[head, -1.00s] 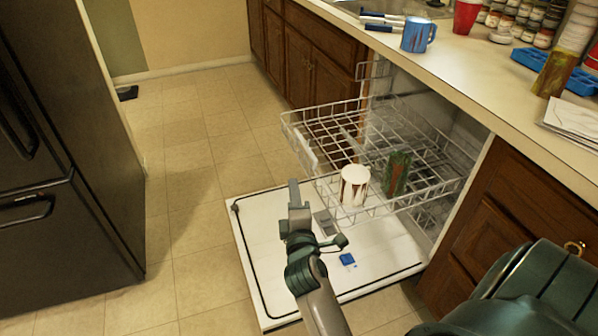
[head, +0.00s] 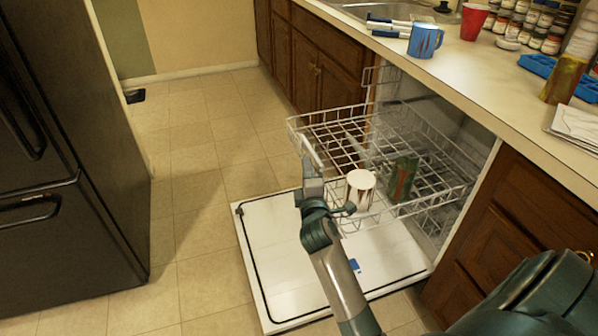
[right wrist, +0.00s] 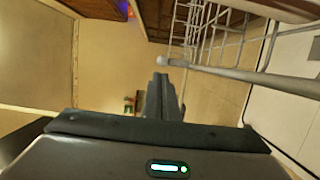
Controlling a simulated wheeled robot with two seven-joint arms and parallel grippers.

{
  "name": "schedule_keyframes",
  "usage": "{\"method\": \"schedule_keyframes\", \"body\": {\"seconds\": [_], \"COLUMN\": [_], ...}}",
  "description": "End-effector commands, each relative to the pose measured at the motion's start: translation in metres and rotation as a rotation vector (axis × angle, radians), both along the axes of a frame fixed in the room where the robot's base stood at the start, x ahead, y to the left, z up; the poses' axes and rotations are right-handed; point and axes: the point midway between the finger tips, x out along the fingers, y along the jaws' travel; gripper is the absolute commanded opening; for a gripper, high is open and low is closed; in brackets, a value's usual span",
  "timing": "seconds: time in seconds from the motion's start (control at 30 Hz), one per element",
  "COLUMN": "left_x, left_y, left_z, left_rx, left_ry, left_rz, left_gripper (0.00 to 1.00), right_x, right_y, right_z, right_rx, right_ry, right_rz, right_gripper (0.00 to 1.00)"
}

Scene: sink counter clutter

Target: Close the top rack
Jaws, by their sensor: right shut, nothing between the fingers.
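The top rack (head: 432,160) is a white wire rack pulled out of the dishwasher over its lowered door (head: 290,265). It holds a white and brown cup (head: 360,188) and a green and red cup (head: 402,179). My right gripper (head: 311,170) is shut and empty, at the rack's front left end in the head view. I cannot tell whether it touches the rack. In the right wrist view the shut fingers (right wrist: 161,85) point past the rack's wires (right wrist: 215,35), which lie up and to the right. My left gripper is not in view.
The counter (head: 480,70) above holds a blue mug (head: 425,40), a red cup (head: 473,20) and several jars. A black fridge (head: 60,170) stands at the left. The tiled floor (head: 190,190) between is clear. Wooden drawers (head: 520,225) flank the dishwasher on the right.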

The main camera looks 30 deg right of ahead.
Motion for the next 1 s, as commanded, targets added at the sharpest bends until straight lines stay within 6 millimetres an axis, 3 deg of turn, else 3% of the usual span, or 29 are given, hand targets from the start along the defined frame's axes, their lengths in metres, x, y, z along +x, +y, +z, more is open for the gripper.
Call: {"method": "schedule_keyframes", "body": {"seconds": [0.67, 0.87, 1.0], "left_x": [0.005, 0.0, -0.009], "left_y": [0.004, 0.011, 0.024], "left_z": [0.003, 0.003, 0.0], "left_rx": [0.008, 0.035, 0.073], "left_ry": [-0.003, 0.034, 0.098], "left_rz": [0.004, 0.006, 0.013], "left_gripper": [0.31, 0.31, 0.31], "right_x": [-0.003, -0.008, -0.014], "right_y": [-0.012, -0.031, -0.055], "right_z": [0.001, 0.003, 0.004], "right_rx": [0.0, -0.004, -0.004], "right_ry": [-0.001, 0.001, 0.002], "right_rz": [0.0, -0.002, -0.002], "right_gripper": [0.0, 0.0, 0.0]}}
